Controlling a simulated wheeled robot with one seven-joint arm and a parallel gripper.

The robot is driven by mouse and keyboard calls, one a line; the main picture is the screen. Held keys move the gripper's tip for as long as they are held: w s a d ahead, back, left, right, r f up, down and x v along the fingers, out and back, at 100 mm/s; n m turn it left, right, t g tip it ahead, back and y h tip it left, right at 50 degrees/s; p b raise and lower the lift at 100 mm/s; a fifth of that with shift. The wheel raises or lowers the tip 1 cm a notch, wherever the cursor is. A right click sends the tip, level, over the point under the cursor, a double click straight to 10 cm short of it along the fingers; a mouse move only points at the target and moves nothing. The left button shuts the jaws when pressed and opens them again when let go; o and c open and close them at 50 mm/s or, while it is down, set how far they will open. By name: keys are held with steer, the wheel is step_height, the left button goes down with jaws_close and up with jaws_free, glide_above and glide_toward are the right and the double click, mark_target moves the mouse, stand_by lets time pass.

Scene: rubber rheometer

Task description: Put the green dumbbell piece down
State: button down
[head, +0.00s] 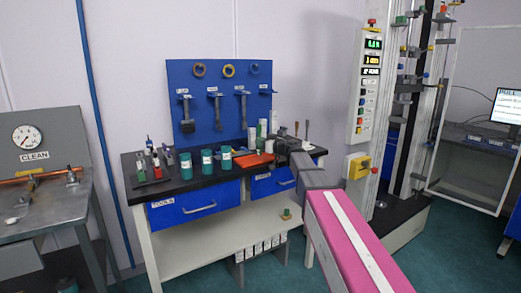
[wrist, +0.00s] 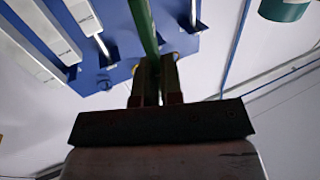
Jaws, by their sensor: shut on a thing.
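The green dumbbell piece (wrist: 143,28) shows in the wrist view as a narrow green strip reaching up and away from my gripper (wrist: 155,78). My gripper is shut on it, with the strip between the two fingers. In the head view my gripper (head: 282,146) is over the right part of the black workbench (head: 175,186). It is among the items there, and I cannot make out the green piece at this size.
Green cups (head: 206,161), an orange-red item (head: 254,160) and white cylinders stand on the bench. A blue tool board (head: 222,118) rises behind. A tall testing machine (head: 400,130) stands to the right, and a gauge table (head: 40,195) at left.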

steer(key=shift+f, duration=1.45)
steer(key=shift+f, duration=0.15)
steer(key=c, duration=1.3)
jaws_free()
